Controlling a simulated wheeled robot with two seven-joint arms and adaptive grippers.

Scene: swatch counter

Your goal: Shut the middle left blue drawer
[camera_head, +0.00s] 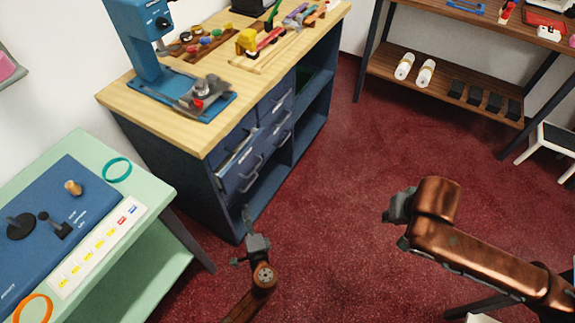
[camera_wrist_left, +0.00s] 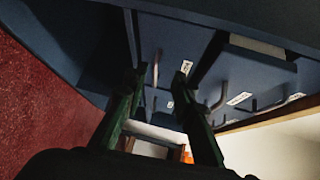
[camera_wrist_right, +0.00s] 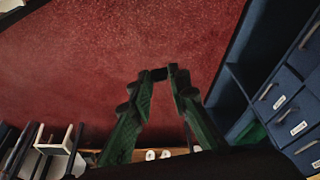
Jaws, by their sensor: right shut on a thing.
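The middle left blue drawer (camera_head: 241,175) stands out from the blue cabinet, with a pale strip of its inside showing above its front. Its handle is on the front face. My left gripper (camera_head: 248,222) is low in front of the cabinet, below and apart from this drawer in the head view. In the left wrist view the left gripper (camera_wrist_left: 163,82) has its fingers spread and nothing between them, with blue drawer fronts and handles beyond. My right gripper (camera_head: 393,207) is over the red floor, far from the drawers. In the right wrist view its fingertips (camera_wrist_right: 159,74) close on a small dark thing I cannot identify.
The wooden counter top (camera_head: 215,135) bears a blue press (camera_head: 145,45) and small tools. A green table (camera_head: 155,185) stands at the left and a wooden shelf (camera_head: 450,90) at the back right. The red carpet (camera_head: 350,150) between them is clear.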

